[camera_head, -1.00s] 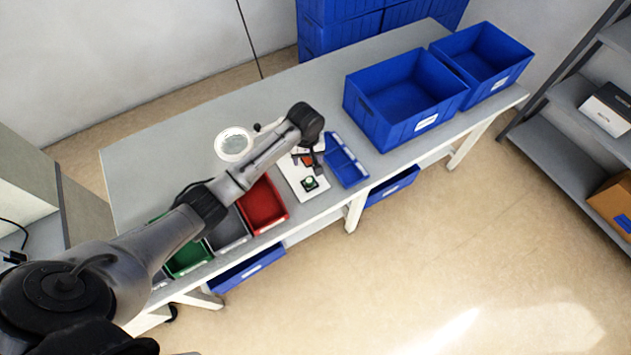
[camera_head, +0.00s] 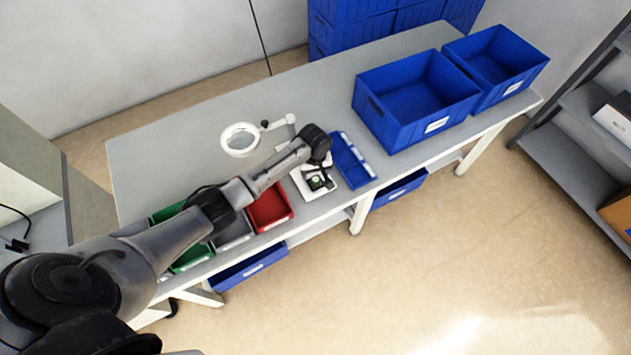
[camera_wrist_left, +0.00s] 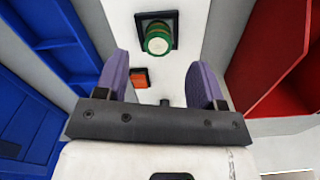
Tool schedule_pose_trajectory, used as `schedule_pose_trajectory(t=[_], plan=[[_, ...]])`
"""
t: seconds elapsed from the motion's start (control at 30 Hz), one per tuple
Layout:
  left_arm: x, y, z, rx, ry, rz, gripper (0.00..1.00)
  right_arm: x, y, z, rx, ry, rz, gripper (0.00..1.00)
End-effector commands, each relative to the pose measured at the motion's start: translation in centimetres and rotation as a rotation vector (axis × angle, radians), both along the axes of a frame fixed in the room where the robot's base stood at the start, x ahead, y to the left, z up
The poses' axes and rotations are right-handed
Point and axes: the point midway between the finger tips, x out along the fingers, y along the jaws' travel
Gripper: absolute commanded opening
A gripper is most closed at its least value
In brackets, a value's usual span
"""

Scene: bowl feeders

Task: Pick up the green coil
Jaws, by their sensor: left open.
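The green coil (camera_wrist_left: 158,38) stands on a dark square base on a white board (camera_wrist_left: 193,14). It shows between and beyond the fingers in the left wrist view. In the head view the coil (camera_head: 316,181) is small, at the front part of the white board, close to my left gripper (camera_head: 319,172). My left gripper (camera_wrist_left: 163,80) is open, with its two purple-grey fingers apart and nothing held. An orange block (camera_wrist_left: 139,78) lies on the board near the left finger. My right gripper is in neither view.
A blue divided tray (camera_head: 352,160) is right of the board. Red (camera_head: 270,207), grey and green bins stand to its left. Large blue crates (camera_head: 415,98) fill the table's right end. The back left tabletop is clear.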

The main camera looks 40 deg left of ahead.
Motion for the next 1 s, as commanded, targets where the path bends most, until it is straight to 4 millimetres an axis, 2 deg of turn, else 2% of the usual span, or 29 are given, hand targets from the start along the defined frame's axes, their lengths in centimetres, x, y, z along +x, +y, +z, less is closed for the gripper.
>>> schedule_pose_trajectory(t=[0.1,0.3,0.67,1.0], plan=[[0.1,-0.2,-1.9,0.0,0.002,0.0,0.63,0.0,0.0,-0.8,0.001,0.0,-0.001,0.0],[0.1,-0.2,-4.1,0.0,0.002,0.001,0.63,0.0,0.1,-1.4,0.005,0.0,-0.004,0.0],[0.1,-0.2,-4.6,0.001,0.001,0.0,0.63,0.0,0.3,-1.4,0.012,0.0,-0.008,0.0],[0.1,-0.2,-4.6,0.001,0.001,0.0,0.31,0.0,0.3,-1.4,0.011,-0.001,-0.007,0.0]])
